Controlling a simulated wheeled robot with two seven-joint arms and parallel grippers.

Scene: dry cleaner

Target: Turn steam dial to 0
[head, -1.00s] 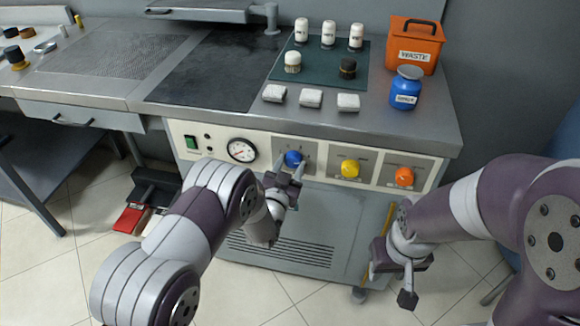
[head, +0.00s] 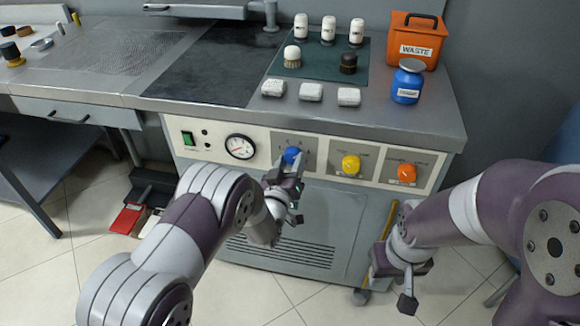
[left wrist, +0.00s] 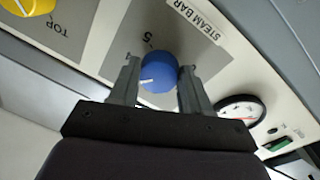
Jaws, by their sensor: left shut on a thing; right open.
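The steam dial is a blue round knob (head: 291,155) on the front control panel, right of the pressure gauge. In the left wrist view the blue knob (left wrist: 158,72) sits under a "STEAM BAR" label, with a "5" printed beside it. Its white pointer mark faces the lower left of that picture. My left gripper (head: 290,163) is shut on the knob, one finger on each side, as the left wrist view also shows (left wrist: 160,68). Much of the scale is hidden. My right gripper (head: 405,285) is open and empty, low in front of the cabinet's right side.
A yellow knob (head: 351,165) and an orange knob (head: 407,173) sit right of the dial. The gauge (head: 240,147) and a green switch (head: 188,139) are to its left. The worktop above holds bottles, white blocks, a blue jar (head: 407,84) and an orange waste bin (head: 416,40).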

